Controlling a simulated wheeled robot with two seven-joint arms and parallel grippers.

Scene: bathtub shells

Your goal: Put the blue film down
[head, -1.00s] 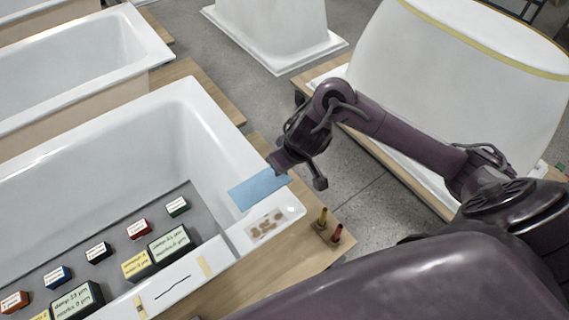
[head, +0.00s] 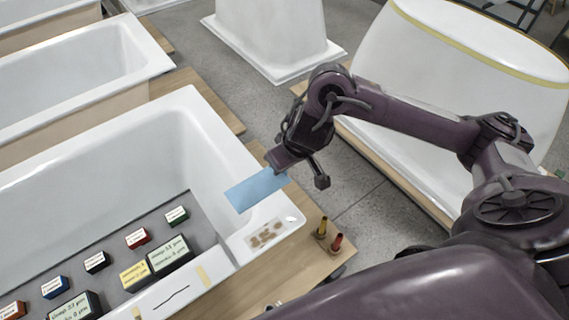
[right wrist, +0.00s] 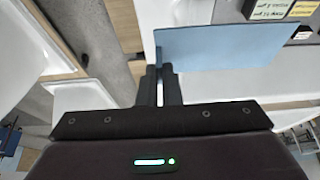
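The blue film (head: 256,190) is a flat light-blue rectangle held in the air above the corner of the near bathtub shell (head: 190,112). It also shows in the right wrist view (right wrist: 225,47), gripped near its left edge. My right gripper (right wrist: 159,72) is shut on the film, its two dark fingers close together. In the head view my right gripper (head: 280,164) is at the film's right end, its fingertips partly hidden. My left gripper is not in view.
On the tub's rim lies a clear patch with brown spots (head: 266,234). A yellow (head: 322,227) and a red marker-like piece (head: 336,243) stand on the wooden edge. Several labelled blocks (head: 170,254) sit on a grey board (head: 205,236). A large upturned shell (head: 470,70) stands behind my arm.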

